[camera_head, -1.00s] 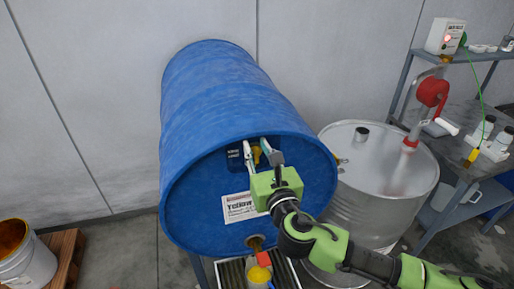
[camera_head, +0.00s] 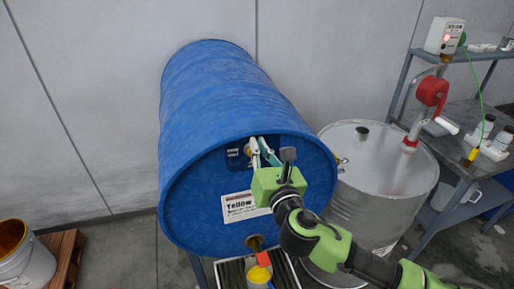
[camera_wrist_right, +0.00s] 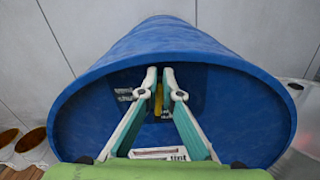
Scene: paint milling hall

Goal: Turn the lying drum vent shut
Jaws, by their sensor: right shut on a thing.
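A blue drum (camera_head: 225,100) lies on its side, its round end facing me. My right gripper (camera_head: 257,148) reaches to the upper part of that end, its pale and teal fingers shut on the drum vent. In the right wrist view, the yellow vent (camera_wrist_right: 158,98) shows as a narrow upright piece between the fingers (camera_wrist_right: 160,82). In the head view the fingers mostly hide the vent. A dark marking plate (camera_head: 238,153) sits beside it, and a white label (camera_head: 240,207) is below. My left gripper is out of view.
A steel vessel (camera_head: 385,185) stands close at right, beside a bench (camera_head: 470,150). A pail (camera_head: 25,265) on a pallet is at lower left.

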